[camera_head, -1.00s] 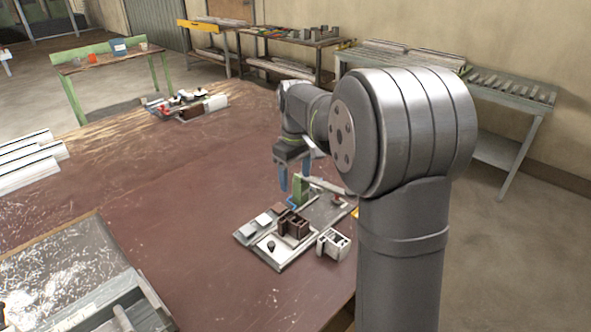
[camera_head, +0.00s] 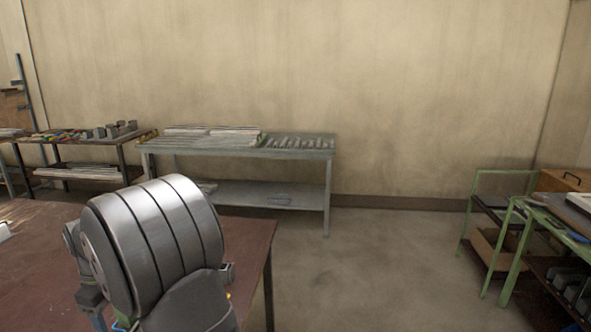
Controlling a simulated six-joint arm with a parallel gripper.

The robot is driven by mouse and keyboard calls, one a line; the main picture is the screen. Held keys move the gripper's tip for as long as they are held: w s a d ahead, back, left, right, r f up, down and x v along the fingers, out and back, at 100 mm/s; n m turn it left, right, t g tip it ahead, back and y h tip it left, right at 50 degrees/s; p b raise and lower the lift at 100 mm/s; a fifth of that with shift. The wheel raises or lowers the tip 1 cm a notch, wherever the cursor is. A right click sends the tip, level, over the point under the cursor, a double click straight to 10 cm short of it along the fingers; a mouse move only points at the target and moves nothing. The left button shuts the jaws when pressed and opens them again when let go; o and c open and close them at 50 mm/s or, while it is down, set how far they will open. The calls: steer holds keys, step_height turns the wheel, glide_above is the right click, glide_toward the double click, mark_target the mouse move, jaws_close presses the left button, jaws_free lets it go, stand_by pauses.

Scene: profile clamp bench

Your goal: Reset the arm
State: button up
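My arm's large grey joint (camera_head: 150,245) fills the lower left of the head view. It hides most of the clamp bench behind it. My gripper (camera_head: 98,322) shows only as a bit of blue finger at the bottom edge, left of the joint. Its fingertips are cut off, so I cannot tell whether it is open or shut, or whether it holds anything. A small grey block (camera_head: 228,272) shows just right of the joint on the table's right part.
The red-brown table (camera_head: 30,250) ends at a right edge near the joint. A grey metal bench (camera_head: 300,153) with profiles stands against the wall. A darker shelf (camera_head: 85,150) is left of it. Green racks (camera_head: 510,240) stand at the right. The floor between is clear.

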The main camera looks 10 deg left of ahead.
step_height(320, 180, down, 11)
steer(key=shift+r, duration=0.5)
step_height(320, 180, up, 16)
step_height(320, 180, down, 17)
steer(key=shift+r, duration=0.2)
step_height(320, 180, up, 7)
steer(key=s+d+r, duration=0.1)
steer(key=s+d, duration=0.1)
steer(key=d, duration=2.1)
steer(key=s+a+f, duration=0.1)
steer(key=a+f, duration=0.2)
steer(key=a, duration=0.2)
steer(key=shift+s+a+f+m, duration=0.25)
steer(key=shift+s+m, duration=0.05)
steer(key=shift+s, duration=0.05)
